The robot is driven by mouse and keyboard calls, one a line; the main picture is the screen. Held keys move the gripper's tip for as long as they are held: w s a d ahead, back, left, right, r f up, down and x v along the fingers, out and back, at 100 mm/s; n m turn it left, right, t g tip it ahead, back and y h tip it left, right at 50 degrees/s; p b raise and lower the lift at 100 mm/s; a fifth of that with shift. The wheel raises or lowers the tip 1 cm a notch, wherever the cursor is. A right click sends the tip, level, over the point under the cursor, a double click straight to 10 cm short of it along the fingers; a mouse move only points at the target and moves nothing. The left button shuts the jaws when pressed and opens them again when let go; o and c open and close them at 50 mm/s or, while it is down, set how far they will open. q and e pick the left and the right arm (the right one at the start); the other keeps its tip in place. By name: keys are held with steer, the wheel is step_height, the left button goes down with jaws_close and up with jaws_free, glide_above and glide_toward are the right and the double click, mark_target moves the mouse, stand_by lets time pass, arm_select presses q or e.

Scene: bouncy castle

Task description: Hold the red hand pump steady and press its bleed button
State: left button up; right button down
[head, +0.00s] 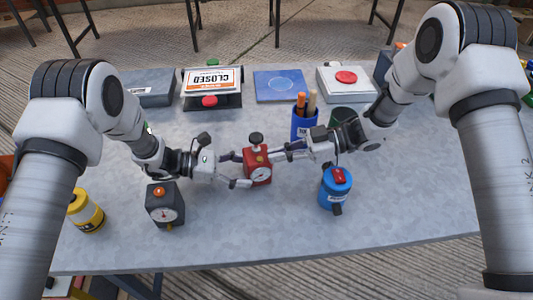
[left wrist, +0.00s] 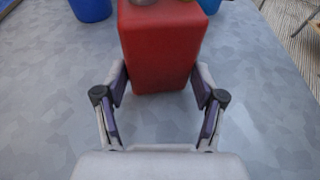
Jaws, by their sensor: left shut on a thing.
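The red hand pump (head: 258,166) stands upright on the grey table, with a round white dial on its front and a black knob on top. My left gripper (head: 245,170) is shut on the pump from the left. In the left wrist view its fingers (left wrist: 160,85) lie on both sides of the red body (left wrist: 160,45). My right gripper (head: 276,155) is at the pump's right side, its narrow fingers close together and pointing at the pump. I cannot tell whether its tips touch the pump. The bleed button cannot be made out.
A dark gauge box (head: 165,205) and a yellow jar (head: 86,212) stand at the left. A blue canister (head: 335,188) stands at the right, below my right arm. Behind are a blue cup (head: 304,126) with sticks, a closed sign (head: 213,80), a blue panel (head: 279,86) and a red-button box (head: 346,84).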

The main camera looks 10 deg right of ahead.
arm_select(q)
steer(key=shift+w+d+f, duration=0.1)
steer(key=shift+d+f, duration=0.05)
arm_select(e)
steer(key=v, duration=0.5)
steer(key=shift+w+r, duration=0.1)
steer(key=shift+r, duration=0.15)
arm_select(q)
steer(key=o, duration=0.9)
arm_select(e)
steer(key=shift+a, duration=0.1)
